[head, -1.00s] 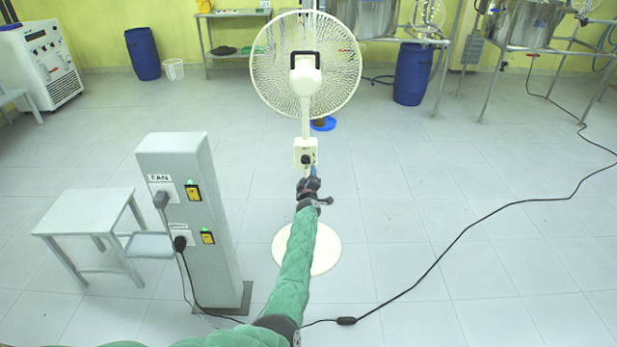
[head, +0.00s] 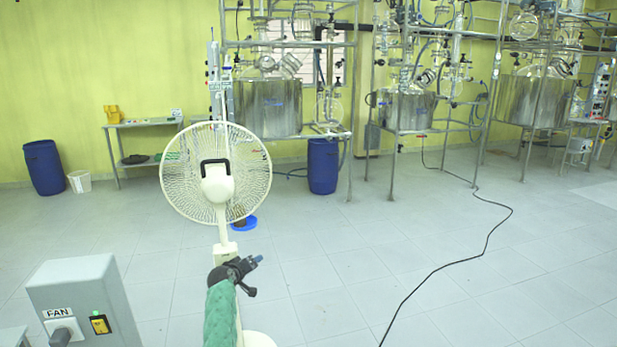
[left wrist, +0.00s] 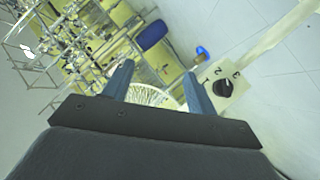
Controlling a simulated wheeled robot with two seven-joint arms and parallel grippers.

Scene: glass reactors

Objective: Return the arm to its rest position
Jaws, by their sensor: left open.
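My left arm, in a green sleeve, reaches forward in the head view. Its gripper (head: 256,260) points to the right, just right of the fan's pole in the picture. In the left wrist view the two blue fingers (left wrist: 158,80) are spread, with nothing held between them. The white standing fan (head: 216,185) is upright behind the gripper. Its control box with a black dial (left wrist: 224,88) shows beyond one finger in the left wrist view, apart from it as far as I can tell. My right gripper is not in view.
A grey pillar with a FAN switch (head: 100,324) stands at the lower left. A black cable (head: 455,262) crosses the floor at right. Blue drums (head: 323,166) and glass reactors on metal frames stand at the back.

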